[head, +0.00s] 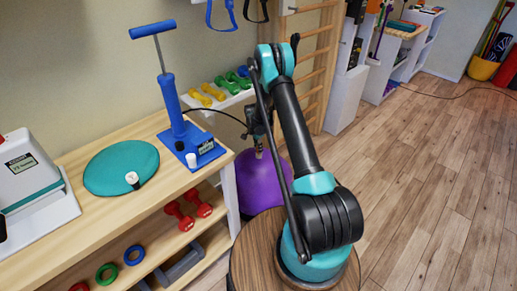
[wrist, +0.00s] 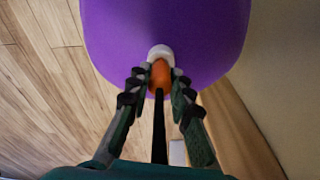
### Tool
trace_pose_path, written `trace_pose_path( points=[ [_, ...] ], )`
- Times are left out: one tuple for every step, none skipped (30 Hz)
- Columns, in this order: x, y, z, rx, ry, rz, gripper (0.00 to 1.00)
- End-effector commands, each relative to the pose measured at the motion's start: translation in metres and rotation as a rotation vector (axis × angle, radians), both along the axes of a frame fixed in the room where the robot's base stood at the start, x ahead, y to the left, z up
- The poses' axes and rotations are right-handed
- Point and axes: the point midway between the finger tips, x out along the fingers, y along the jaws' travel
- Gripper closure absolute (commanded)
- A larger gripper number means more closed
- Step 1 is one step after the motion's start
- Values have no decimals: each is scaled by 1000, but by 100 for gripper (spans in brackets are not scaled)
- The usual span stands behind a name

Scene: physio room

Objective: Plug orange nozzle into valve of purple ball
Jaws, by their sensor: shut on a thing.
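The purple ball (head: 262,184) sits on the floor behind my arm in the head view, and it fills the upper part of the wrist view (wrist: 115,35). Its white valve (wrist: 160,51) faces my gripper in the wrist view. My gripper (wrist: 160,76) is shut on the orange nozzle (wrist: 160,74). The nozzle's tip end is at the valve, in line with it; how deep it sits is hidden. A black hose (wrist: 159,125) runs back from the nozzle between the fingers. In the head view the hose (head: 228,114) leads from the blue pump (head: 172,105) to behind my arm.
A wooden bench (head: 100,222) at left carries the pump, a teal disc (head: 112,170) and a white device (head: 30,175). Red dumbbells (head: 181,215) lie on its shelf. A rack of small dumbbells and wall bars (head: 315,60) stand behind. The floor at right is clear.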

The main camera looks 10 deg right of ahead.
Motion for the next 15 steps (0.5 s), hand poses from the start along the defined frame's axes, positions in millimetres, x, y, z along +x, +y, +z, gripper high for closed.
trace_pose_path(
  points=[
    [0,0,-1,0,0,0,100],
    [0,0,-1,0,0,0,100],
    [0,0,-1,0,0,0,100],
    [0,0,-2,0,0,0,100],
    [0,0,-2,0,0,0,100],
    [0,0,-3,0,0,0,100],
    [0,0,-3,0,0,0,100],
    [0,0,-4,0,0,0,100],
    [0,0,-4,0,0,0,100],
    [0,0,-5,0,0,0,100],
    [0,0,-5,0,0,0,100],
    [0,0,-6,0,0,0,100],
    [0,0,-6,0,0,0,100],
    [0,0,-6,0,0,0,100],
    [0,0,-7,0,0,0,100]
  ],
)
